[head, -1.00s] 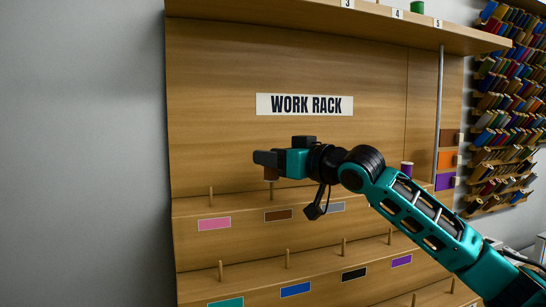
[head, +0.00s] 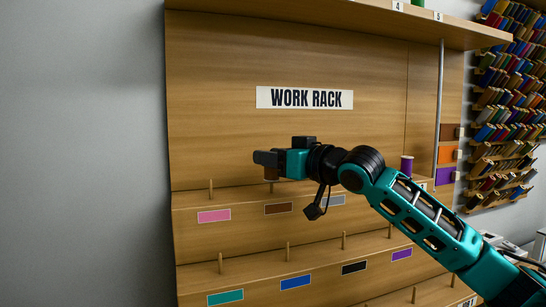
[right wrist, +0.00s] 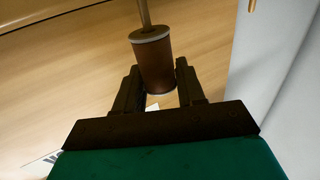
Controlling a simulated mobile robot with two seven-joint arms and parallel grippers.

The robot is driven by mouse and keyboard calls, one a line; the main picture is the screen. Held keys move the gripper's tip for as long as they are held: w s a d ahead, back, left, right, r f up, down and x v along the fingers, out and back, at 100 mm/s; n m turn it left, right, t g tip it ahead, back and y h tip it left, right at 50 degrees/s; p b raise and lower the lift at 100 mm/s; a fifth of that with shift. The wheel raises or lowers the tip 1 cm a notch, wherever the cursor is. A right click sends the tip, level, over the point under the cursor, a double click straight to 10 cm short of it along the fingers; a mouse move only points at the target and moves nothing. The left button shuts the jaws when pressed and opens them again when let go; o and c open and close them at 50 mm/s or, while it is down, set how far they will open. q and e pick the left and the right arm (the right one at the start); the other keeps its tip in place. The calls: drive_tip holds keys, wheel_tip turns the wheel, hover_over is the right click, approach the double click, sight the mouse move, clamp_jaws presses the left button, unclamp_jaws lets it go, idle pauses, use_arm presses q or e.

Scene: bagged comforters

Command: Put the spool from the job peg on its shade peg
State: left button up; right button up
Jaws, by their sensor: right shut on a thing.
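My right gripper (head: 265,158) is in front of the work rack, with its fingers pointing left in the head view. It is shut on a brown spool (head: 271,173), whose lower part shows below the fingers. The spool stands directly above the brown label (head: 278,208), in line with the peg there. In the right wrist view the brown spool (right wrist: 153,62) is between the fingers (right wrist: 155,88), and a wooden peg (right wrist: 145,14) meets its far end. I cannot tell whether the peg tip is inside the spool. My left gripper is not in view.
A purple spool (head: 407,166) stands on the rack to the right, behind my arm. Bare pegs rise behind the pink (head: 214,216), teal (head: 225,298), blue (head: 295,283) and black (head: 354,268) labels. A shelf (head: 330,12) overhangs the top. Crowded thread racks (head: 505,110) hang at the right.

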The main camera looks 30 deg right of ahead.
drive_tip(key=shift+f+b, duration=0.85)
drive_tip(key=shift+f, duration=0.4)
idle(0.3)
drive_tip(key=o, duration=1.1)
drive_tip(key=shift+o, duration=0.6)
drive_tip(key=o, duration=0.5)
drive_tip(key=shift+s, duration=0.1)
drive_tip(key=shift+s+d+r+b, duration=0.15)
drive_tip(key=shift+s+r+b, duration=0.1)
drive_tip(key=shift+s, duration=0.35)
drive_tip(key=shift+s+d+r+b, duration=0.1)
drive_tip(key=shift+s+r+b, duration=0.1)
drive_tip(key=shift+s, duration=0.35)
drive_tip(key=shift+s+d+r+b, duration=0.15)
drive_tip(key=shift+s+r+b, duration=0.15)
drive_tip(key=shift+s, duration=0.3)
drive_tip(key=shift+s+d+r+b, duration=0.15)
drive_tip(key=shift+s+r+b, duration=0.15)
drive_tip(key=shift+s, duration=0.3)
